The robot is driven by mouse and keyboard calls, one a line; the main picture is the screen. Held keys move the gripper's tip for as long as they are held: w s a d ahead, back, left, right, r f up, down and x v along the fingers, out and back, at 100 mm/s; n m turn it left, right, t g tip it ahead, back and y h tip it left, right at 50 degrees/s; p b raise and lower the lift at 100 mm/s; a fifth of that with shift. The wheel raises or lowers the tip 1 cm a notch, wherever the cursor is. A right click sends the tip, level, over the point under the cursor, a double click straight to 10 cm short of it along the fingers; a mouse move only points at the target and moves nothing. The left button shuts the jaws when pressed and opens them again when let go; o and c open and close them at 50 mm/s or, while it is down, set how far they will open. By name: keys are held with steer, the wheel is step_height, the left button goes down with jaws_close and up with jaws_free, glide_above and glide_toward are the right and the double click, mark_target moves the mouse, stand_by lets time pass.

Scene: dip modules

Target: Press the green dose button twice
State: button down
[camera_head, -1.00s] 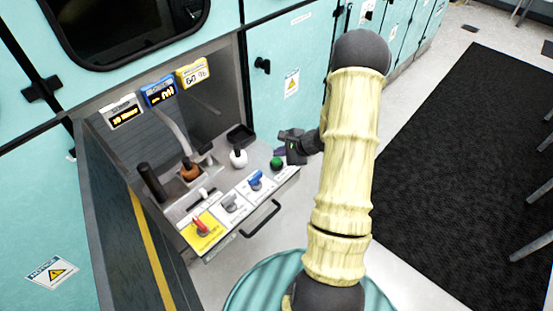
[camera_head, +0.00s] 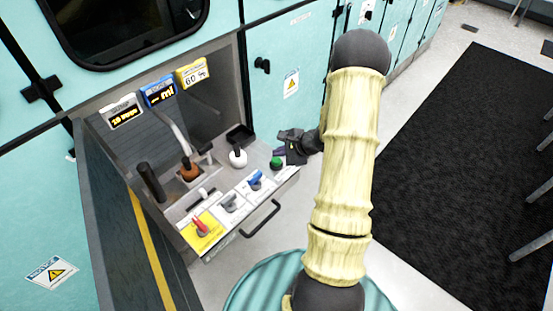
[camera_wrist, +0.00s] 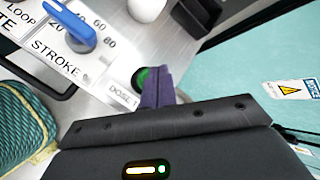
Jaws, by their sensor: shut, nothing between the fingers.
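The green dose button (camera_head: 277,163) is at the right end of the control panel, beside the blue knob. My gripper (camera_head: 281,150) is just behind and above it, its fingers close to the button. In the wrist view the green button (camera_wrist: 141,78) shows in a dark ring, partly hidden behind the purple fingers of my gripper (camera_wrist: 158,86). The fingers are together with nothing between them. The frames do not clearly show whether the tips touch the button. The label beside it is partly covered.
The panel (camera_head: 210,205) also carries a white ball knob (camera_head: 238,157), a blue knob (camera_head: 255,180), a red lever (camera_head: 201,228) and a brown-topped lever (camera_head: 189,168). Several small displays (camera_head: 158,91) stand behind it. A handle (camera_head: 260,218) juts from the panel's front. Teal cabinets stand behind.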

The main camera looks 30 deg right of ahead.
mark_target(279, 160)
steer(key=shift+f+b, duration=1)
steer(key=shift+b, duration=0.55)
stand_by(0.9)
steer(key=shift+r+p, duration=0.5)
steer(key=shift+r, duration=0.55)
steer(key=shift+r, duration=0.1)
steer(key=shift+r+p, duration=1.45)
steer(key=shift+r, duration=0.95)
steer(key=shift+w, duration=0.1)
steer(key=shift+d, duration=0.1)
